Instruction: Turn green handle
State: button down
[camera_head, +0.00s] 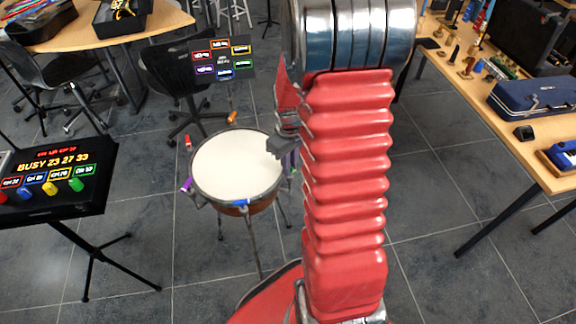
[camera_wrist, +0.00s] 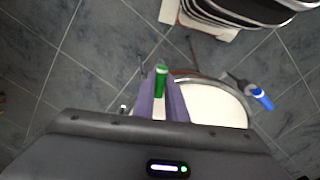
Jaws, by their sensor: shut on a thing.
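A drum (camera_head: 237,168) with a white head stands on a stand, with coloured handles around its rim. The green handle (camera_wrist: 161,80) stands out from the rim in the wrist view. My gripper (camera_wrist: 161,93) has its two purple-grey fingers on either side of this handle and is shut on it. In the head view my gripper (camera_head: 287,152) is at the drum's right rim, and the green handle is mostly hidden there. Other handles are orange (camera_head: 232,118), red (camera_head: 188,141), purple (camera_head: 187,184) and blue (camera_head: 241,203); blue also shows in the wrist view (camera_wrist: 262,99).
A dark sign (camera_head: 223,60) with coloured labels stands behind the drum. A black panel (camera_head: 54,180) with coloured knobs stands at the left on a tripod. A table (camera_head: 505,130) with cases and instruments is at the right. Chairs and another table are at the back left.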

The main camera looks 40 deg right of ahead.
jog(key=c, duration=1.9)
grip_release()
jog(key=shift+r, duration=0.1)
notch_tip(320, 180, up, 14)
jog(key=shift+f, duration=0.25)
jog(key=shift+o, duration=0.2)
